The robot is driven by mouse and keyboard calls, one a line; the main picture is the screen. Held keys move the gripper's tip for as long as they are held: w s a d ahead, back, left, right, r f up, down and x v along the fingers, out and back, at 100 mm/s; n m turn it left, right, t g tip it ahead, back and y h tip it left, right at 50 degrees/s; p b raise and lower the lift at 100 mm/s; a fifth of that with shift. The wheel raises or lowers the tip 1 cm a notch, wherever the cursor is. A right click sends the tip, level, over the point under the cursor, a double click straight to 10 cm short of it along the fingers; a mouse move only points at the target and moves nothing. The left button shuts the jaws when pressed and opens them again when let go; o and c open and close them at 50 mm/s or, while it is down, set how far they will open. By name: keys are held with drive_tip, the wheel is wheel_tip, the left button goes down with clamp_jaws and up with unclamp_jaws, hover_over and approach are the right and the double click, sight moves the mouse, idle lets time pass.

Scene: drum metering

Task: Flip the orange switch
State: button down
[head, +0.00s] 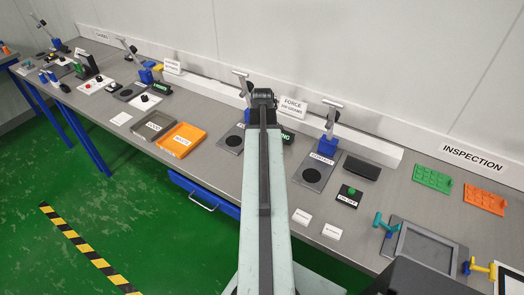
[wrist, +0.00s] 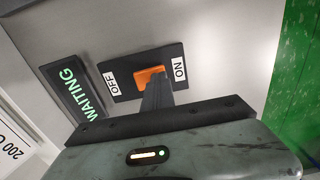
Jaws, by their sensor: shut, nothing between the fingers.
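The orange switch (wrist: 150,75) sits on a black plate (wrist: 126,92) in the wrist view, between a white OFF label (wrist: 111,80) on the left and a white ON label (wrist: 179,68) on the right. My gripper (wrist: 157,88) is shut and empty, with its fingertips at the switch's near edge, covering part of it. I cannot tell whether they touch, nor which way the switch is set. In the head view my arm hides the switch.
A display reading WAITING (wrist: 78,92) lies left of the plate. In the head view, a black pad plate (head: 311,174) with a blue-based post and a black ON-OFF box with a green knob (head: 353,191) stand to the right. An orange tray (head: 181,140) lies left.

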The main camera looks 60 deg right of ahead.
drive_tip(key=shift+d+r, duration=0.15)
drive_tip(key=shift+d, duration=0.7)
drive_tip(key=shift+p, duration=0.3)
wheel_tip(320, 180, up, 14)
drive_tip(key=p, duration=1.4)
drive_tip(key=shift+a, duration=0.7)
